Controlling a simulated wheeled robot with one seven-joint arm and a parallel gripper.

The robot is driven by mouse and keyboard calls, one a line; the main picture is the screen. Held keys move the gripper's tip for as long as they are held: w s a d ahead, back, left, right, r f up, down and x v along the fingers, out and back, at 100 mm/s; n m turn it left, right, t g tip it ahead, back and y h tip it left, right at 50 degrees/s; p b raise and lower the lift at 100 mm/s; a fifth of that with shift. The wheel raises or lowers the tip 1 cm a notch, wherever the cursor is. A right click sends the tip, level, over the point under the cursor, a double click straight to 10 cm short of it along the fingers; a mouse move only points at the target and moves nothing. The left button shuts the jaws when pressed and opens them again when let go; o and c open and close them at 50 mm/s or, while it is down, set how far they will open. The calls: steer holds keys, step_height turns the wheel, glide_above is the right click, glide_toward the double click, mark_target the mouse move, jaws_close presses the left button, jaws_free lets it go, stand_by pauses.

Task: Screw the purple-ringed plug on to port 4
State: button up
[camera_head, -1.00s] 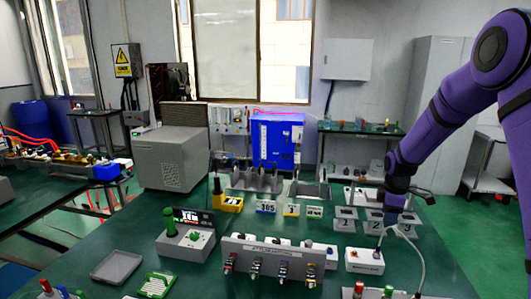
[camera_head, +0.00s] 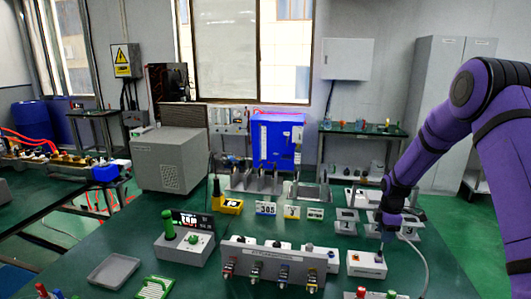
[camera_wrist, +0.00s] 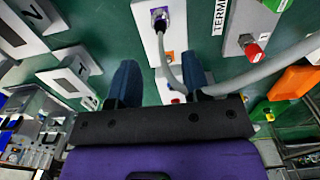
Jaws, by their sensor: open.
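The purple-ringed plug (camera_wrist: 160,20) stands in a white holder block (camera_wrist: 150,42) in the wrist view, with a grey cable curving away from it. In the head view this appears to be the white block (camera_head: 366,263) right of the port panel. In the head view my gripper (camera_head: 386,226) is above and behind the block. The grey port panel (camera_head: 272,262) carries several coloured connectors on its front; port numbers are too small to read.
A terminal block (camera_wrist: 240,25) with a red knob lies right of the plug in the wrist view. The loose cable (camera_head: 425,262) arcs right of the block. A grey tray (camera_head: 113,271) lies at front left.

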mark_target(381, 249)
steer(key=shift+f, duration=4.3)
jaws_close()
steer(key=shift+r, duration=0.15)
steer(key=shift+r, duration=2.8)
steer(key=shift+s+d+f, duration=0.1)
steer(key=shift+s+d, duration=0.65)
steer(key=shift+s, duration=0.25)
steer(key=shift+s+d+f, duration=0.1)
steer(key=shift+s+d, duration=0.65)
steer(key=shift+s, duration=0.25)
